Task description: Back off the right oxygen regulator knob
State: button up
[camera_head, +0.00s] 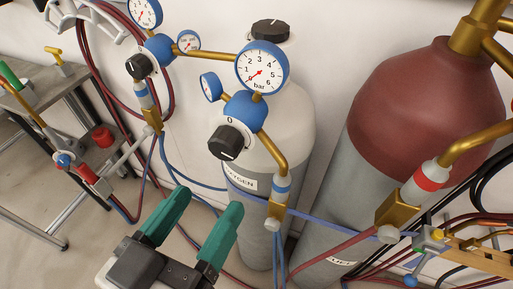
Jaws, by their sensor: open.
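The right oxygen regulator (243,112) is blue, with a large pressure gauge (262,67) and a smaller gauge (210,86). Its black knob (230,142) faces down and left, with a "0" mark just above it. The knob is in front of the grey oxygen cylinder (291,115). A second, left regulator (158,49) with its own black knob (141,66) is up and to the left. My gripper (210,202) has two teal fingers, spread apart and empty. In the picture it is below the right knob, not touching it.
A brass pipe (272,150) runs down from the right regulator to a blue-banded fitting. A maroon-topped cylinder (425,100) stands at right. Blue and red hoses (325,215) cross low down. A metal bench (50,120) with a torch is at left.

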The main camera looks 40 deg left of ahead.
aim_at(221, 152)
jog(key=shift+t+y, duration=0.4)
jog(key=x, duration=0.3)
jog(key=r+p+x, duration=0.1)
jog(key=x, duration=0.2)
jog(key=a+x, duration=0.1)
jog(key=x, duration=0.2)
jog(key=shift+s+r, duration=0.15)
jog(key=shift+r, duration=0.25)
jog(key=shift+c, duration=0.4)
jog(key=c, duration=1)
jog(key=shift+o, duration=0.2)
jog(key=shift+p, duration=0.35)
